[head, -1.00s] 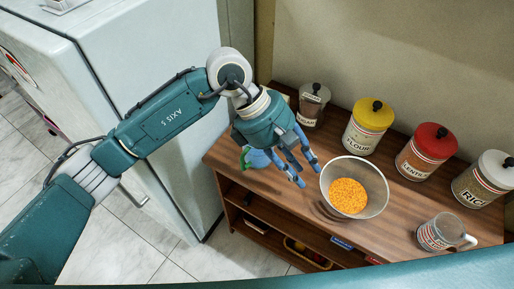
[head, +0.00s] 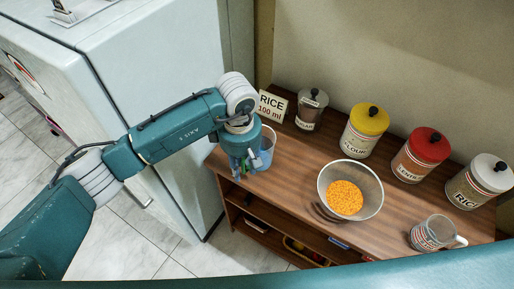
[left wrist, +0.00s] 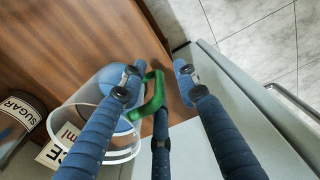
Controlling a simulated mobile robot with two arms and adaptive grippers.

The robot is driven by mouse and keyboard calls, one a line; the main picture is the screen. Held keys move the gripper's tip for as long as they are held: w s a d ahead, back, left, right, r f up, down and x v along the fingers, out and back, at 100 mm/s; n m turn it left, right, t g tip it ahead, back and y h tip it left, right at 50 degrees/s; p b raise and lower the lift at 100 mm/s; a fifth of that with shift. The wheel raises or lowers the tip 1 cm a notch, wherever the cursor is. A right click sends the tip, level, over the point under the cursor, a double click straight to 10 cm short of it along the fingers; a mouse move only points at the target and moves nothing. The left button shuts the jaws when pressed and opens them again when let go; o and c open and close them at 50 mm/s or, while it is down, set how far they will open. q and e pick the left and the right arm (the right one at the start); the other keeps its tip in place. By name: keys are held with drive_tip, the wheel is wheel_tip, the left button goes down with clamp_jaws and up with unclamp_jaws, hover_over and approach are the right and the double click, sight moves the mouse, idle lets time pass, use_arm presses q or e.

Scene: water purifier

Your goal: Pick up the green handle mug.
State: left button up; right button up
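The green handle mug (head: 269,144) is a clear cup with a bluish tint, standing near the left end of the wooden counter. My left gripper (head: 246,168) points down beside it and hides part of it. In the left wrist view the green handle (left wrist: 153,97) lies between the spread fingers of my left gripper (left wrist: 158,88), and the mug's clear body (left wrist: 120,147) is to the left, partly behind a finger. The fingers are open, with gaps to the handle. My right gripper is not in view.
A steel bowl (head: 376,191) of orange lentils stands mid-counter. A second measuring mug (head: 430,234) is at the right. Sugar (head: 312,110), flour (head: 366,131), lentil (head: 421,156) and rice (head: 480,182) canisters line the back. A "RICE 100 ml" card (head: 271,106) stands behind the mug. A fridge (head: 160,110) is left.

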use_arm(q)
drive_tip(key=shift+f, duration=1)
clamp_jaws()
drive_tip(key=shift+r, duration=0.25)
drive_tip(key=shift+w+r, duration=0.1)
drive_tip(key=shift+r, duration=0.65)
wheel_tip(320, 180, up, 18)
drive_tip(key=b, duration=0.4)
